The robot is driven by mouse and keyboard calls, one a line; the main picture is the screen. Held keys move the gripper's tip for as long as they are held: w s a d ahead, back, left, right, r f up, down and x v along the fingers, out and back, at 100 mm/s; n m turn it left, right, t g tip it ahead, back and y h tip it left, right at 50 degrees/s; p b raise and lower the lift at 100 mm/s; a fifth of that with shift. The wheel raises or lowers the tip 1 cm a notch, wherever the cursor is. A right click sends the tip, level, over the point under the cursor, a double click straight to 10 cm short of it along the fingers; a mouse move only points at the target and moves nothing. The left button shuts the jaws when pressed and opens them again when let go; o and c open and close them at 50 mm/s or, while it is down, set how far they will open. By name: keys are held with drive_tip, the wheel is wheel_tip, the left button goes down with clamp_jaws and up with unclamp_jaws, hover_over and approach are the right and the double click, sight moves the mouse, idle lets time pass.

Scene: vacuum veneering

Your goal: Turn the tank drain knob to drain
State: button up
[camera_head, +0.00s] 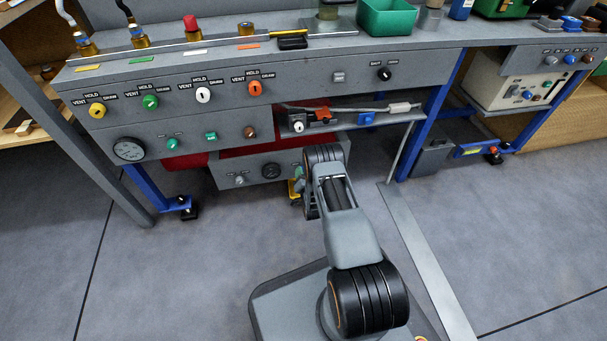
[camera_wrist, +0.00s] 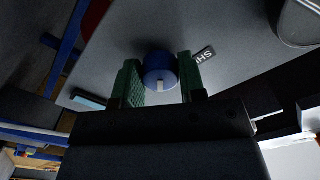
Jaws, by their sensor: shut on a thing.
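The blue round knob (camera_wrist: 158,65) is on a dark grey panel in the wrist view. A pale pointer mark on it faces the bottom of the picture. My gripper (camera_wrist: 159,76) has its green fingers on either side of the knob, shut on it. A black label (camera_wrist: 203,56) reading "SH…", partly covered, lies to the knob's right. A pale blue label (camera_wrist: 89,99) is at lower left, partly behind a finger. In the head view my arm hides the knob; its wrist reaches the right end of the low grey panel (camera_head: 226,170).
The low panel also carries a pale knob (camera_head: 240,180) and a dark gauge (camera_head: 270,171). Above it are the bench's valve panel with a white knob (camera_head: 203,95) and an open shelf (camera_head: 350,123). Blue bench legs (camera_head: 424,115) stand to the right. The floor in front is mostly clear.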

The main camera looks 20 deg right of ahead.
drive_tip(key=o, duration=0.9)
drive_tip(key=s+a+p, duration=0.1)
drive_tip(key=s, duration=0.3)
drive_tip(key=s+p, duration=0.2)
drive_tip(key=s, duration=0.3)
drive_tip(key=s+a+p, duration=0.1)
drive_tip(key=s+p, duration=0.1)
drive_tip(key=s, duration=0.2)
drive_tip(key=shift+s+a, duration=0.3)
drive_tip(key=shift+a, duration=0.05)
drive_tip(key=shift+r, duration=0.1)
